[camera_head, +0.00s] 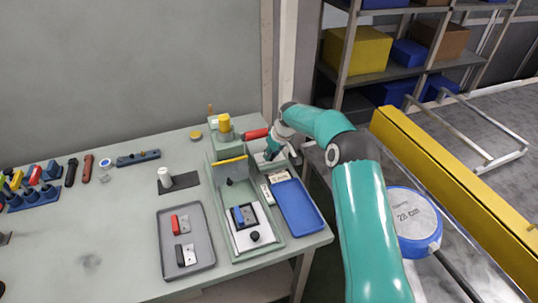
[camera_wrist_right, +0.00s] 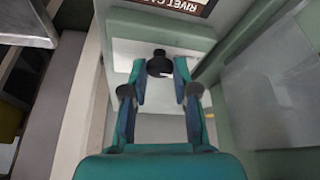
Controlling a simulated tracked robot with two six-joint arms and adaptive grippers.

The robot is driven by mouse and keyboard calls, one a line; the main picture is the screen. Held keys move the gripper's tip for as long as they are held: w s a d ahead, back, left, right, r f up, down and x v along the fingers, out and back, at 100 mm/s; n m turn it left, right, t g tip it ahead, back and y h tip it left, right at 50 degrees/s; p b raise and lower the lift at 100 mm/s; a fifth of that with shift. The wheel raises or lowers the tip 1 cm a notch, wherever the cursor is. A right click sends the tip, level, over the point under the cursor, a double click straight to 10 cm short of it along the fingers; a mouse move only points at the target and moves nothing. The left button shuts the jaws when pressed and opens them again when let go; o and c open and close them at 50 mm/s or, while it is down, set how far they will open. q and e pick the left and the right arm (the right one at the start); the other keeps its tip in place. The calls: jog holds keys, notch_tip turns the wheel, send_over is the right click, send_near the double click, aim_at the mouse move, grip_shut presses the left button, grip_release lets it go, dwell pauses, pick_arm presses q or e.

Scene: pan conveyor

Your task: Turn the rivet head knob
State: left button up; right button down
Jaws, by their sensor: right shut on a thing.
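The rivet head knob (camera_wrist_right: 159,64) is a small black knob on a pale panel, seen in the right wrist view. My right gripper (camera_wrist_right: 160,75) has its two fingertips on either side of the knob, shut on it. In the head view my right gripper (camera_head: 272,154) is at the right side of the pale green press (camera_head: 222,152), below its red lever (camera_head: 255,134); the knob is hidden there. A label reading "RIVET" (camera_wrist_right: 184,4) is partly visible beyond the knob. My left gripper is not in view.
A blue tray (camera_head: 298,207) lies right of the press, and a grey tray (camera_head: 203,258) with red and black handle pieces lies left. A dark blue part (camera_head: 243,215) sits on the press's front plate. A yellow conveyor rail (camera_head: 455,185) and a round pan item (camera_head: 413,222) are at right.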

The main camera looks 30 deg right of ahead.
jog(key=shift+n+y, duration=0.3)
jog(key=shift+n, duration=0.4)
jog(key=c, duration=0.9)
grip_release()
jog(key=shift+r, duration=0.1)
jog(key=v, duration=1.1)
jog(key=shift+s+r, duration=0.2)
jog(key=shift+r, duration=0.15)
